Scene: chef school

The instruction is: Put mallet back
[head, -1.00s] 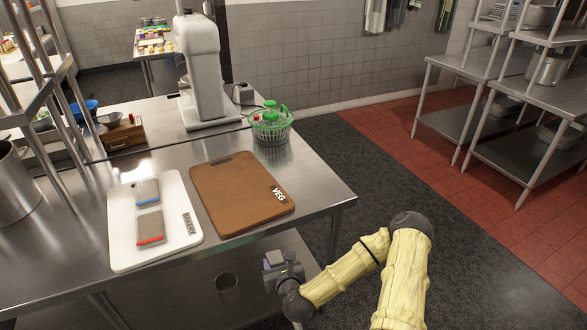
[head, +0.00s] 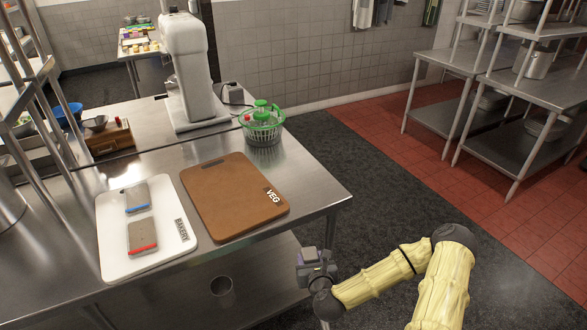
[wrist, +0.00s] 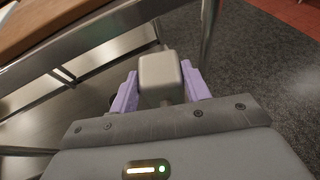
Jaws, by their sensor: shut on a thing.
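The mallet shows in the wrist view as a grey block-shaped head (wrist: 160,72) between my purple fingers. My gripper (wrist: 158,92) is shut on it, with a short piece of the mallet below the head between the fingers. The rest of the mallet is hidden. In the head view my gripper (head: 313,258) hangs off the right front of the steel table (head: 330,190), beside its edge and apart from the boards. The mallet is too small there to make out clearly.
On the table lie a brown VEG board (head: 230,195) and a white BAKERY board (head: 115,255) with two grey blocks. A green-lidded basket (head: 262,125) and a white mixer (head: 187,70) stand behind. A cup (head: 223,291) is on the lower shelf. Dark floor lies clear to the right.

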